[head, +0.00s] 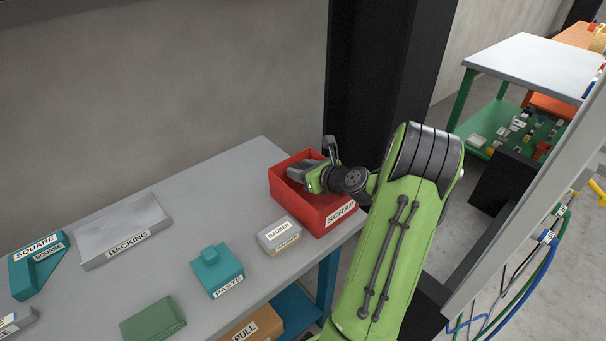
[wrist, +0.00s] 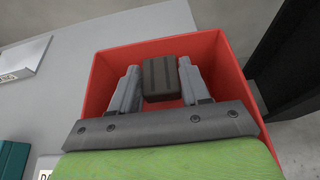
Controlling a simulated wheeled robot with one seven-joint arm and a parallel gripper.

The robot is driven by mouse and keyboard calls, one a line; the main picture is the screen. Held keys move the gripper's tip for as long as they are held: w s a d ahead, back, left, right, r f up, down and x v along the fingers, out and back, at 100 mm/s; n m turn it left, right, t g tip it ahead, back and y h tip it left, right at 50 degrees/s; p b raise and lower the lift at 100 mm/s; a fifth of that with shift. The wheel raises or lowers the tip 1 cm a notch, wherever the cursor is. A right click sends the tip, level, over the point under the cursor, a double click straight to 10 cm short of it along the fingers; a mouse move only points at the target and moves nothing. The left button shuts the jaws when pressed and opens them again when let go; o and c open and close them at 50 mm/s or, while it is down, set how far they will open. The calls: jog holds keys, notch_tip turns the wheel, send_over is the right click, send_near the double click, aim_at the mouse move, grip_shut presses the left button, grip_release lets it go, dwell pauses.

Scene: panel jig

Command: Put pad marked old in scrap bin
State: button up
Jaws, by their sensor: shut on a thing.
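The red scrap bin (head: 328,212), labelled SCRAP, stands at the right end of the grey bench. It also shows in the wrist view (wrist: 222,72). My gripper (head: 303,172) is at the bin's mouth, its fingers pointing down into it. In the wrist view my gripper (wrist: 159,82) is shut on a dark brown block-like pad (wrist: 162,78), which sits between the fingers within the bin's walls. No marking shows on the pad's visible face. The pad is hidden in the head view. I cannot tell whether it touches the bin floor.
The bench (head: 180,205) also holds a grey DAUBER box (head: 279,236), a teal PASTE block (head: 217,270), a BACKING tray (head: 125,230), teal SQUARE pieces (head: 38,268) and a green block (head: 153,318). A dark column (head: 385,80) stands behind the bin.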

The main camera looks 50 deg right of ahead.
jog(key=shift+f, duration=0.45)
jog(key=o, duration=1.1)
jog(key=shift+c, duration=0.2)
